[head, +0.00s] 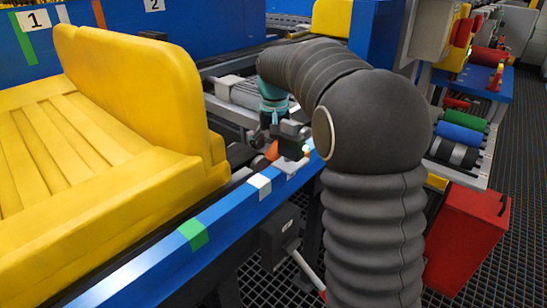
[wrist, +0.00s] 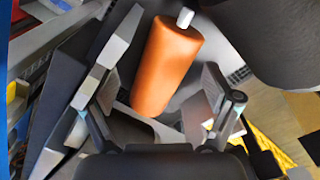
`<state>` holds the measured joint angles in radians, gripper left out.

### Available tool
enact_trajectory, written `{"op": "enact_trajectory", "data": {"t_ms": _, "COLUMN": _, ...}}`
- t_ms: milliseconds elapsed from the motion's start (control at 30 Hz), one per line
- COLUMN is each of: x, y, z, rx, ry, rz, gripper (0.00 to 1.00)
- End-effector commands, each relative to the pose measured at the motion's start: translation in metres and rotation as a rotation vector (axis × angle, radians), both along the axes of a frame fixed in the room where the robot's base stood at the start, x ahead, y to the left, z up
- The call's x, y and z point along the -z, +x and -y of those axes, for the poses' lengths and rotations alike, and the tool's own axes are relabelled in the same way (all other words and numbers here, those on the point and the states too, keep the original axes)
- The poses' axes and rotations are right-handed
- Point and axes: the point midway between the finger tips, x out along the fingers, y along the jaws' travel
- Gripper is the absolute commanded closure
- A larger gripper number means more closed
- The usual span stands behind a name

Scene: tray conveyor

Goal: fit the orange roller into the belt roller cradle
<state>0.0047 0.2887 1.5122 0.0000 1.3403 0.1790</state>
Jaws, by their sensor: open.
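The orange roller (wrist: 166,66) shows in the wrist view, tilted, with a pale axle stub at its upper end. My gripper (wrist: 160,90) is open, with one finger on each side of the roller's lower part. Gaps show between the roller and both fingers, so no grip is visible. In the head view, my gripper (head: 291,139) is low beside the blue conveyor rail, and a small orange patch (head: 272,150) shows next to it, probably the roller. My arm hides much of that spot. I cannot make out the belt roller cradle clearly in either view.
A large yellow slatted tray (head: 135,85) stands close on the left. The blue rail (head: 150,270) runs along its near side. A rack at right holds green (head: 460,118), blue (head: 460,134) and black rollers (head: 452,152). A red bin (head: 467,240) stands below it.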

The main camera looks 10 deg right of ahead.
Motion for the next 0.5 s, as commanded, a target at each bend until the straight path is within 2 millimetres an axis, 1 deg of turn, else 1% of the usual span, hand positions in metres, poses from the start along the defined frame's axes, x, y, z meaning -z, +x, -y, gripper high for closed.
{"op": "enact_trajectory", "data": {"t_ms": 200, "x": 0.0011, "y": -0.0001, "z": 0.0000, "rx": 0.000, "ry": 0.000, "rz": 0.000, "gripper": 0.11}}
{"op": "enact_trajectory", "data": {"t_ms": 233, "x": 0.0011, "y": 0.0000, "z": 0.0000, "rx": 0.000, "ry": 0.000, "rz": 0.000, "gripper": 0.14}}
{"op": "enact_trajectory", "data": {"t_ms": 267, "x": 0.0010, "y": 0.0000, "z": 0.0001, "rx": 0.000, "ry": 0.000, "rz": 0.000, "gripper": 0.21}}
{"op": "enact_trajectory", "data": {"t_ms": 300, "x": 0.0010, "y": 0.0000, "z": 0.0001, "rx": 0.000, "ry": 0.000, "rz": 0.000, "gripper": 0.31}}
{"op": "enact_trajectory", "data": {"t_ms": 367, "x": 0.0010, "y": 0.0000, "z": 0.0001, "rx": 0.000, "ry": 0.000, "rz": 0.000, "gripper": 0.46}}
{"op": "enact_trajectory", "data": {"t_ms": 400, "x": 0.0010, "y": 0.0000, "z": 0.0001, "rx": 0.000, "ry": 0.000, "rz": 0.000, "gripper": 0.56}}
{"op": "enact_trajectory", "data": {"t_ms": 467, "x": 0.0011, "y": 0.0000, "z": 0.0002, "rx": 0.000, "ry": 0.000, "rz": -0.001, "gripper": 0.71}}
{"op": "enact_trajectory", "data": {"t_ms": 500, "x": 0.0012, "y": -0.0002, "z": 0.0003, "rx": 0.000, "ry": 0.000, "rz": -0.001, "gripper": 0.81}}
